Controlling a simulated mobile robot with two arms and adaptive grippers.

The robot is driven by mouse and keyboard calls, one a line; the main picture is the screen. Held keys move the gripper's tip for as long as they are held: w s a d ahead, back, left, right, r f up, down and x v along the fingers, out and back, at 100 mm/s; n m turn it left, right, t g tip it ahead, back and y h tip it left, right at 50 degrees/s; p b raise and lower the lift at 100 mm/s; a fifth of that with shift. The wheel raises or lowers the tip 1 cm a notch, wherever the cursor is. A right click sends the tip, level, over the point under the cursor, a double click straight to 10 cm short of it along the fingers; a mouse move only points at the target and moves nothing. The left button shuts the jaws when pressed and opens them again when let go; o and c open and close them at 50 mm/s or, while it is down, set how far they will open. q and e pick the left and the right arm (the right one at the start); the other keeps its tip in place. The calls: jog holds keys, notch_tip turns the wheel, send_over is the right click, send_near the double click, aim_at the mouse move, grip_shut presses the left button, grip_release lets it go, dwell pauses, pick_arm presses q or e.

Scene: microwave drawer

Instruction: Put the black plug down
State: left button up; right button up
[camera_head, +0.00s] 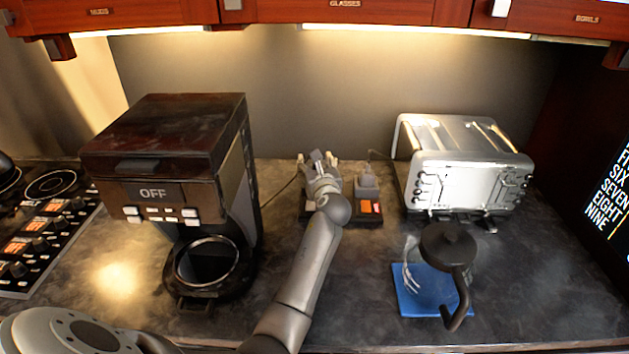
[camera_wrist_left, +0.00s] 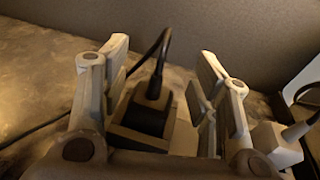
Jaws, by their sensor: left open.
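The black plug (camera_wrist_left: 147,112) stands upright in the left wrist view, with its black cord rising from its top. It sits at a pale block (camera_wrist_left: 184,138), low between the fingers of my left gripper (camera_wrist_left: 161,82). The fingers are open, one on each side of the plug, with visible gaps. In the head view my left gripper (camera_head: 318,162) is over the left part of the socket box (camera_head: 369,220) on the counter. The gripper mostly hides the plug there. How deep the plug sits is hidden. My right gripper is not in view.
A pale plug (camera_head: 367,182) with a cord stands right beside the gripper, close to the toaster (camera_head: 470,180). A coffee machine (camera_head: 170,150) stands left. A dark pot (camera_head: 447,250) is on a blue mat (camera_head: 408,300).

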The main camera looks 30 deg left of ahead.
pick_arm(q)
jog(key=shift+w+a+f, duration=0.1)
jog(key=shift+w+a, duration=0.15)
jog(key=shift+a, duration=0.05)
jog(key=c, duration=1.1)
jog(key=shift+s+f, duration=0.1)
jog(key=shift+s, duration=0.05)
grip_shut()
